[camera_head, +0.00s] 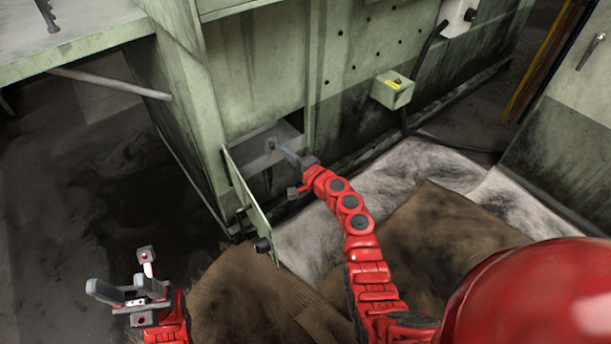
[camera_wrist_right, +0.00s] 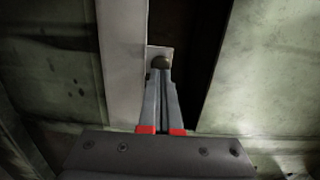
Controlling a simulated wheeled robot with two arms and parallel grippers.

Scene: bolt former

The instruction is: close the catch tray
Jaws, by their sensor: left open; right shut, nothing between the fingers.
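A low opening in the green machine's side holds a grey tray-like surface (camera_head: 252,151), which I take for the catch tray. How far in it sits is hard to tell. A green panel (camera_head: 243,188) with a dark knob (camera_head: 262,245) stands swung out at the opening's left. My right gripper (camera_head: 277,149) is shut and empty, its tips at the opening. My left gripper (camera_head: 103,285) is open and empty, at lower left, far from the opening.
The green machine wall (camera_head: 255,70) rises above the opening. A small box with a yellow label (camera_head: 393,89) and a black cable are to the right. Brown mats (camera_head: 430,235) and pale stained sheets (camera_head: 410,165) cover the floor. Floor at left is clear.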

